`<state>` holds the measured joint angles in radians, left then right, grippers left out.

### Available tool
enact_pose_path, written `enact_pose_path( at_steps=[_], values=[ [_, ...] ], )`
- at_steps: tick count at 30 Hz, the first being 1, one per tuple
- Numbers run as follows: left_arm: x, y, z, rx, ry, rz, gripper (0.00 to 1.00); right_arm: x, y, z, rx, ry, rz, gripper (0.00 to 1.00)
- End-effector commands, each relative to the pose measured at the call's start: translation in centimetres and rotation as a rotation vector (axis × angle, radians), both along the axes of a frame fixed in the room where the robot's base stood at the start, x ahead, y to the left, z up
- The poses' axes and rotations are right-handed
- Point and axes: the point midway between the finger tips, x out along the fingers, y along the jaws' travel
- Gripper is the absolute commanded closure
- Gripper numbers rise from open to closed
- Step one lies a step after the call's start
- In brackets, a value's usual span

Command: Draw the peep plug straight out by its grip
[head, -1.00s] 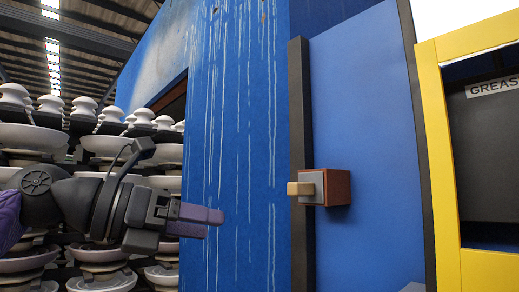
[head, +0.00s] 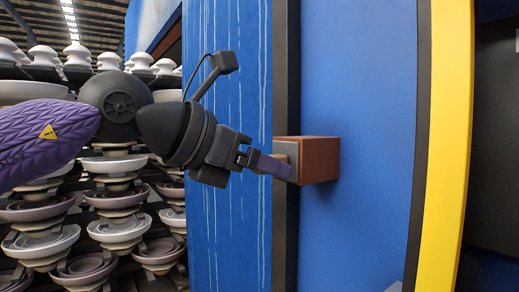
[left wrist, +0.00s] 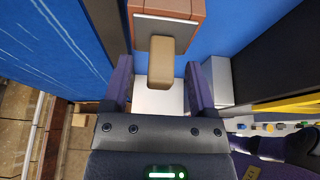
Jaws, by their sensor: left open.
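The peep plug's tan grip (left wrist: 161,60) stands out from a grey plate (left wrist: 166,27) on a red-brown block. In the head view the block (head: 320,160) is fixed to the blue panel, and only a sliver of the grip (head: 281,158) shows past my fingers. My left gripper (head: 275,166) is at the grip, coming in from the left. In the left wrist view my left gripper (left wrist: 159,70) is open, with one purple finger on each side of the grip. Gaps show between grip and fingers. My right gripper is not in view.
A black vertical strip (head: 286,230) runs beside the block, with the streaked blue wall (head: 230,240) to its left. A yellow frame (head: 443,150) stands at right. Stacks of pale insulators (head: 115,200) fill the left, behind my arm.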

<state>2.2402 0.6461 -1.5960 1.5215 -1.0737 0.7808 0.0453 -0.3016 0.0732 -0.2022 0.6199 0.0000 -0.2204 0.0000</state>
Motion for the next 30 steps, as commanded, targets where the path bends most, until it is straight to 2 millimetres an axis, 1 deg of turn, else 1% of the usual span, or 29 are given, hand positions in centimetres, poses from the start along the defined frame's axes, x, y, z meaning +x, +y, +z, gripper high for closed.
enact_pose_path(
  at_steps=[8,11,12,14,15,17,18,19,26,30],
  values=[
    [0.21,-0.29,-0.23,0.000,0.000,0.000,0.26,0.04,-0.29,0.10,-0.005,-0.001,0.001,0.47],
    [0.20,-0.28,-0.22,0.000,0.000,0.000,0.46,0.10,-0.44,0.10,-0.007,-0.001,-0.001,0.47],
    [0.21,-0.27,-0.22,0.000,0.000,0.000,0.54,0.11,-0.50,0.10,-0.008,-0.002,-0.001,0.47],
    [0.21,-0.27,-0.21,0.000,0.000,0.000,0.67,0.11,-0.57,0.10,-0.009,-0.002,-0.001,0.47],
    [0.21,-0.27,-0.21,-0.001,0.001,0.000,0.75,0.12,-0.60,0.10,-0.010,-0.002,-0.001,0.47],
    [0.21,-0.27,-0.21,-0.001,0.001,0.000,0.88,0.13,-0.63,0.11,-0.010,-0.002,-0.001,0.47],
    [0.20,-0.26,-0.20,0.000,0.000,0.000,0.96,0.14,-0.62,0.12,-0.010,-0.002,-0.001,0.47],
    [0.20,-0.26,-0.19,-0.001,-0.001,0.000,1.00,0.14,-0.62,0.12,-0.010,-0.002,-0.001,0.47],
    [0.15,-0.19,-0.21,-0.001,0.000,0.000,1.00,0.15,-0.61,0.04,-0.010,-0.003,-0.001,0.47],
    [-0.23,0.40,-0.31,-0.002,0.000,0.000,1.00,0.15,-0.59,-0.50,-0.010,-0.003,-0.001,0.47]
  ],
)
